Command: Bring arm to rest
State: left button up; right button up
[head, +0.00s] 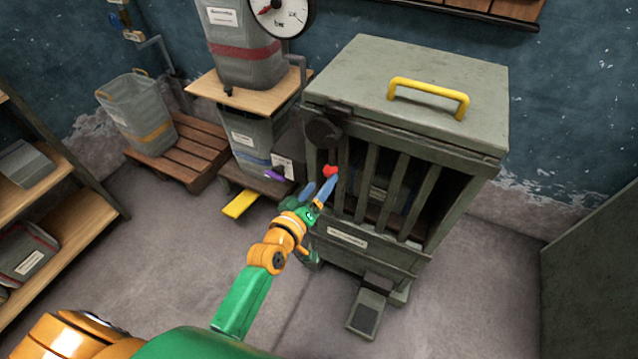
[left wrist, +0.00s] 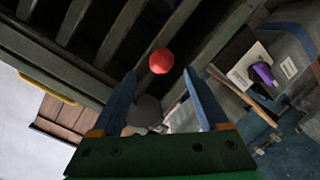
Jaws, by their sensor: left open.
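My left gripper (head: 318,192) has blue fingers and reaches up to the front left edge of a grey-green barred cabinet (head: 405,115). A small red knob (head: 331,171) is just beyond its fingertips. In the left wrist view the two blue fingers (left wrist: 164,98) stand apart with nothing clasped between them. The red knob (left wrist: 161,61) lies ahead of the gap, in front of the dark bars. My left arm, green and orange, stretches in from the bottom left. My right gripper is in neither view.
A weighing scale with a dial (head: 282,14) stands behind left, with a grey bin (head: 242,50) on a wooden board. Another bin (head: 137,112) stands on a pallet (head: 190,150). A shelf (head: 62,215) lines the left. A pedal (head: 368,310) sits before the cabinet. The floor between is clear.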

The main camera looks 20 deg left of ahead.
pick_arm(q)
jog(key=s+f+m+g+p, duration=0.5)
jog(key=s+f+g, duration=0.4)
jog(key=s+f, duration=1.05)
jog(key=s+a+f+m+g, duration=0.1)
jog(key=s+f+g, duration=0.1)
jog(key=s, duration=0.4)
jog(key=s+a+f+m+g+y+p, duration=0.1)
jog(key=s+a+f+m+g, duration=0.1)
jog(key=s, duration=0.5)
jog(key=s+a+f+m+g+y+p, duration=0.1)
jog(key=s+f, duration=0.2)
jog(key=s, duration=0.4)
jog(key=shift+s+a+f+m+g, duration=0.25)
jog(key=shift+a+m+g, duration=0.05)
jog(key=shift+a+g, duration=0.1)
